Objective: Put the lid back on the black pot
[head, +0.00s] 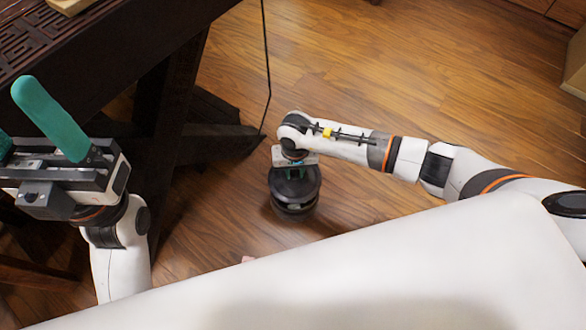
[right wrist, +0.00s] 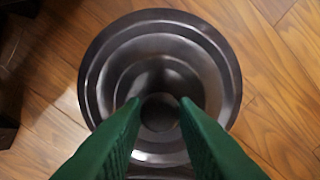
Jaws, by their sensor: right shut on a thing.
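The black pot (head: 294,211) stands on the wooden floor below my right gripper (head: 293,167), its upper part hidden by the lid. The dark, round, ringed lid (head: 306,187) is at the pot's top, under the gripper. In the right wrist view the lid (right wrist: 105,85) fills the middle, and my right gripper's green fingers (right wrist: 160,108) are shut on its round knob. I cannot tell whether the lid rests on the pot's rim or hangs just above it. My left gripper (head: 22,130) is open and empty, far left, with its teal fingers apart.
A dark wooden table (head: 140,50) with a thick crossed leg stands at the upper left. A thin black cord (head: 267,60) hangs behind the pot. The wooden floor (head: 400,70) is clear behind and to the right. A pale wooden box edge shows at the far right.

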